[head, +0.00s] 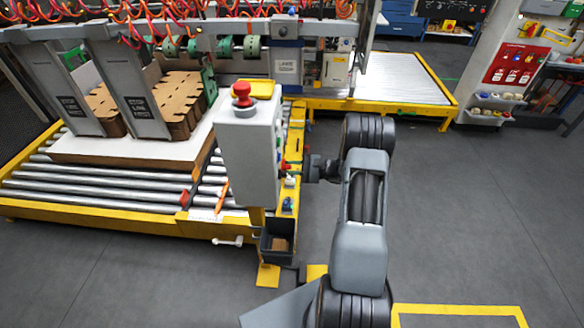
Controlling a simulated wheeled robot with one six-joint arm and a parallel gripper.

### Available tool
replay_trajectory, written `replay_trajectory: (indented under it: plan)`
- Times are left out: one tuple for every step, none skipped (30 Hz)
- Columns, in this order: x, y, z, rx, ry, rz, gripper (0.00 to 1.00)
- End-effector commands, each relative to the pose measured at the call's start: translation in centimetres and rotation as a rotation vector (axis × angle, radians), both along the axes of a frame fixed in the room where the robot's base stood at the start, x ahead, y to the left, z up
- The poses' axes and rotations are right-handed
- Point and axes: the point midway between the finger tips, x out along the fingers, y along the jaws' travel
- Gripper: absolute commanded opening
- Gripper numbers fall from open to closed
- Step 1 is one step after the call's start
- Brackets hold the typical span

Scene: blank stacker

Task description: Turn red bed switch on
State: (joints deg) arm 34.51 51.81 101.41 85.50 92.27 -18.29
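A grey control box (248,150) stands on the yellow frame at the roller bed's right end. My gripper (308,168) is at the end of my arm, just right of these controls, pointing left. Its fingers are too small and dark to read, and contact is unclear.
The roller bed (100,185) at left carries a white board with stacked brown cardboard blanks (180,97) and grey upright plates. A small black bin (277,240) hangs below the box. A second roller table (405,78) stands behind. Grey floor (480,220) at right is clear.

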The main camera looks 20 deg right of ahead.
Motion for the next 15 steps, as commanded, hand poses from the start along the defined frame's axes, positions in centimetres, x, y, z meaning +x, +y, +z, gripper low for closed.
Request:
replay_trajectory:
  plan:
    - [0.01,0.0,0.01,0.0,0.0,0.0,0.17]
    - [0.0,-0.01,0.01,0.0,0.0,0.0,0.14]
    - [0.0,-0.01,0.01,0.0,0.0,0.0,0.1]
    - [0.0,-0.01,0.01,0.0,0.0,0.0,0.07]
    - [0.0,-0.01,0.01,0.0,0.0,0.0,0.04]
    - [0.0,-0.01,0.01,0.0,0.0,0.0,0.0]
    - [-0.01,-0.01,0.01,0.0,0.0,0.0,0.0]
    - [-0.01,-0.01,0.01,0.0,0.0,0.0,0.0]
    - [-0.01,-0.01,0.01,0.0,0.0,0.0,0.0]
    - [-0.01,-0.01,0.01,0.0,0.001,0.0,0.0]
    - [-0.01,-0.01,0.01,0.001,0.002,0.0,0.0]
    - [-0.01,-0.01,0.01,0.002,0.004,0.0,0.0]
    - [-0.01,-0.01,0.01,0.004,0.008,0.0,0.0]
    - [-0.01,-0.01,0.01,0.007,0.012,0.0,0.0]
    - [0.0,-0.01,0.01,0.011,0.02,0.0,0.0]
